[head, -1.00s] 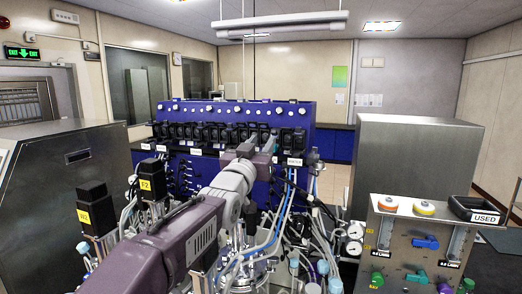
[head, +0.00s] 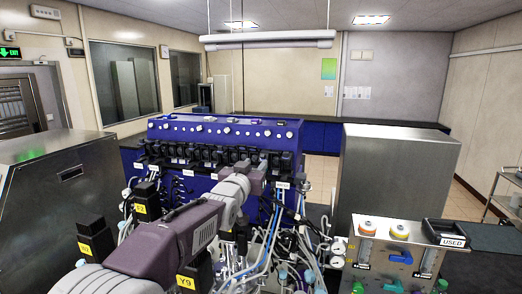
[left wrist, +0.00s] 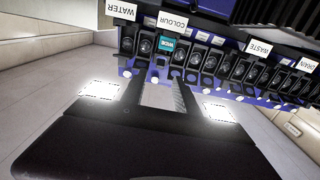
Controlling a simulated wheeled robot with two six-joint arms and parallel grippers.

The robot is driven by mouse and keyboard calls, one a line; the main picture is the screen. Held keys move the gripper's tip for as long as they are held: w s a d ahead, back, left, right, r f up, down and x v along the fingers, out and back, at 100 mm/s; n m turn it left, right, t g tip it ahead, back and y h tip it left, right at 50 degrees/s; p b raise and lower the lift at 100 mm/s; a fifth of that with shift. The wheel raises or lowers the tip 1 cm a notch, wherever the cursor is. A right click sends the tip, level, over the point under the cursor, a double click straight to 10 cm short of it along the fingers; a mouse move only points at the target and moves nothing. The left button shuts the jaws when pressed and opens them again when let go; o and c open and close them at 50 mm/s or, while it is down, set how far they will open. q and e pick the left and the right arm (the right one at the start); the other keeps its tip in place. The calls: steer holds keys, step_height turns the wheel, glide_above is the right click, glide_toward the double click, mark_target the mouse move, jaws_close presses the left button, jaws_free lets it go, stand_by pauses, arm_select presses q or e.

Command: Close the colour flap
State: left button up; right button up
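In the left wrist view, the white COLOUR label (left wrist: 172,22) is on a row of black pump heads. Beside it, one pump position shows a teal face (left wrist: 167,44) with small writing, where its neighbours show black fronts. I take this to be the colour flap's place; the flap's own edge is hard to make out. My left gripper (left wrist: 160,80) points at this row, its fingers apart with nothing between them. In the head view my left gripper (head: 256,176) is in front of the blue console (head: 222,130) and hides part of its pump row. My right gripper is not in view.
WATER (left wrist: 124,11) and WASTE (left wrist: 259,47) labels flank the COLOUR one. Tubes and cables crowd the space below the console. A steel cabinet (head: 395,180) stands right, and a panel with a black USED tray (head: 447,232) is front right.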

mark_target(262, 156)
arm_select(q)
steer(key=w+p, duration=0.2)
steer(key=w, duration=0.1)
steer(key=w+d+p, duration=0.1)
steer(key=w+p, duration=0.1)
steer(key=w, duration=0.1)
steer(key=shift+w+d+r+p, duration=0.15)
steer(key=shift+w+r+p, duration=0.05)
steer(key=shift+w+p, duration=0.15)
steer(key=shift+w+f, duration=0.15)
steer(key=shift+w, duration=0.2)
steer(key=shift+s, duration=0.1)
